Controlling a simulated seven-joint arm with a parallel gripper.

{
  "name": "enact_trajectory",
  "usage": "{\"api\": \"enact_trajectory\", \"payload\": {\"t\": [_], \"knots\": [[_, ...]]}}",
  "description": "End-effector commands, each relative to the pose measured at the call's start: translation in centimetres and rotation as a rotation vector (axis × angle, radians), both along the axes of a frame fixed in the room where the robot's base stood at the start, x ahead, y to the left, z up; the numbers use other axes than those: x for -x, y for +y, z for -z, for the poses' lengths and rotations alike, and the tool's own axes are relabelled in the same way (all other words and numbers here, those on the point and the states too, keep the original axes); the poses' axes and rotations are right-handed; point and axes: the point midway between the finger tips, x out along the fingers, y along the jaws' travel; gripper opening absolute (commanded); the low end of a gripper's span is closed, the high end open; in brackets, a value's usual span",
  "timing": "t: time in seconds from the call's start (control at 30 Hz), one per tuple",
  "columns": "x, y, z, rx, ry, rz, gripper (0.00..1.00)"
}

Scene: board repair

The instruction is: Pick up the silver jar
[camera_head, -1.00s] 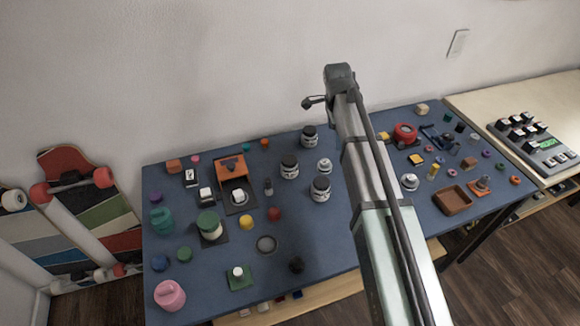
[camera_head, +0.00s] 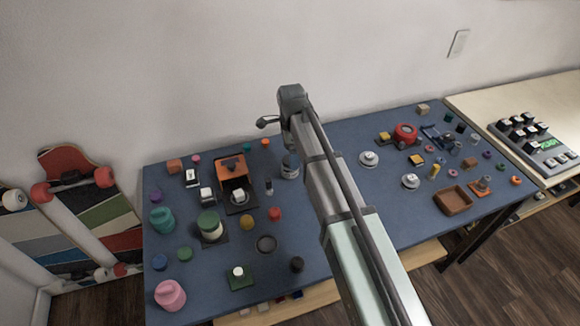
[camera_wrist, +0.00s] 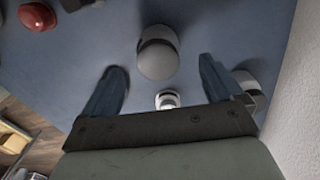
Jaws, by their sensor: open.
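In the wrist view a grey, silver-looking jar (camera_wrist: 157,58) with a round top stands on the blue table, just beyond my open gripper (camera_wrist: 163,82). It lies roughly between the lines of the two fingers, and I see no contact. A small white-and-dark round thing (camera_wrist: 167,99) shows between the fingers, close to the palm. Another pale jar (camera_wrist: 250,80) is partly hidden by the right finger. In the head view one jar (camera_head: 290,166) shows at the left of my arm, which hides the jars behind it. My fingers are not visible there.
The blue table (camera_head: 330,258) is crowded. Silver-topped discs (camera_head: 369,158) and a brown tray (camera_head: 453,200) are right. The wall (camera_wrist: 297,100) is close.

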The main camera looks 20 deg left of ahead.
Motion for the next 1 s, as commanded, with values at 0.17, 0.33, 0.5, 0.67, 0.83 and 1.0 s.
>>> {"api": "enact_trajectory", "payload": {"t": [0.17,0.33,0.5,0.67,0.83,1.0], "knots": [[0.0,0.0,1.3,0.000,0.000,0.000,0.93],[0.0,0.0,1.8,0.000,0.000,0.000,0.93],[0.2,0.0,3.2,0.001,0.001,0.000,0.93],[0.3,0.1,5.3,0.001,0.001,0.000,0.93],[0.3,0.1,6.6,0.000,0.000,0.000,0.93],[0.3,0.2,6.6,-0.001,-0.001,0.000,0.93]]}}
